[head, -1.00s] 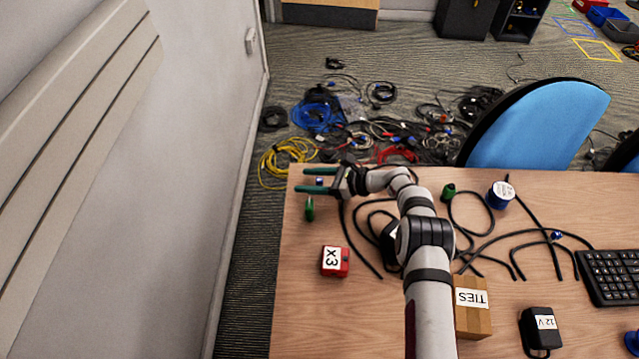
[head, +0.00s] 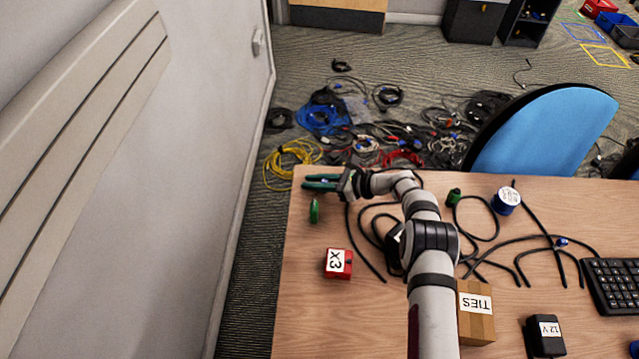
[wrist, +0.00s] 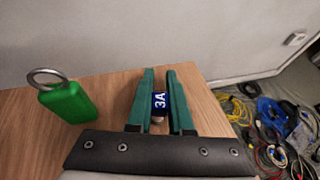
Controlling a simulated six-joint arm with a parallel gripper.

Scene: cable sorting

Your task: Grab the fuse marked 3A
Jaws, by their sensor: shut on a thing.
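The fuse (wrist: 159,101) is a small blue piece marked 3A with a pale metal end. It stands between the green fingers of my gripper (wrist: 160,100) in the wrist view, and the fingers are shut on it. In the head view my gripper (head: 322,183) is at the far left corner of the desk, its fingers pointing left and close together. The fuse is mostly hidden there between the fingers.
A green tag with a metal ring (wrist: 68,100) lies left of my gripper. A red box marked X3 (head: 339,263) and a TIES box (head: 476,312) sit nearer. Black cables (head: 375,225) lie loosely over the desk (head: 300,310). The desk's left and far edges are close.

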